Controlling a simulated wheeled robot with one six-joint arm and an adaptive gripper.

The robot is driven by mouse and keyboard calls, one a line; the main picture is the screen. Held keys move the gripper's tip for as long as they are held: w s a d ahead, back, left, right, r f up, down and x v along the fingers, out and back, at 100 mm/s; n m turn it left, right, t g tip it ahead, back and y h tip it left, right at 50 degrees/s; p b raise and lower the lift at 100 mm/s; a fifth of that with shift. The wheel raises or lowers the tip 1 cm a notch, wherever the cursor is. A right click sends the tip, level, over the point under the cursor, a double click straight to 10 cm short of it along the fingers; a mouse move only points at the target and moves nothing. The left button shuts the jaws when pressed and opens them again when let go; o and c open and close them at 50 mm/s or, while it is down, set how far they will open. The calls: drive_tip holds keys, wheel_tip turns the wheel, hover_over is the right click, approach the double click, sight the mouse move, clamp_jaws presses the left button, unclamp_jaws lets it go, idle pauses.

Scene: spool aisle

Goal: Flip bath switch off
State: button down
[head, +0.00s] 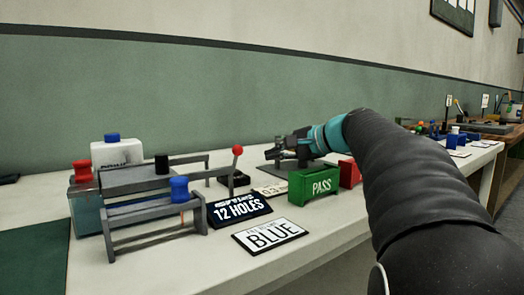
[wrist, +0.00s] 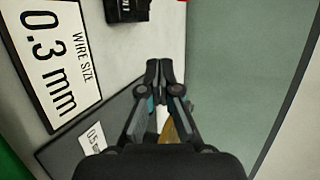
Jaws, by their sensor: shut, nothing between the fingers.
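My gripper (head: 275,152) is over the white bench, behind the green PASS bin in the head view. In the wrist view my gripper (wrist: 158,66) is shut, its fingertips together and empty. The teal-and-grey bath (head: 88,212) stands at the left of the bench. A small black box (head: 235,180) sits to its right, near a red-knobbed lever; it may be the bath switch, but I cannot tell its position. A black block (wrist: 127,9) at the top of the wrist view, apart from the fingertips, may be the same box.
A green PASS bin (head: 314,185) and a red bin (head: 349,173) stand near my arm. The 12 HOLES sign (head: 238,208) and BLUE sign (head: 270,235) lie in front. A 0.3 mm sign (wrist: 52,58) lies left of my fingers. The wall (wrist: 235,75) is at right.

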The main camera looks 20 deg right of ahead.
drive_tip(key=shift+s+d+f, duration=0.1)
drive_tip(key=shift+s+d, duration=0.6)
drive_tip(key=shift+s, duration=0.35)
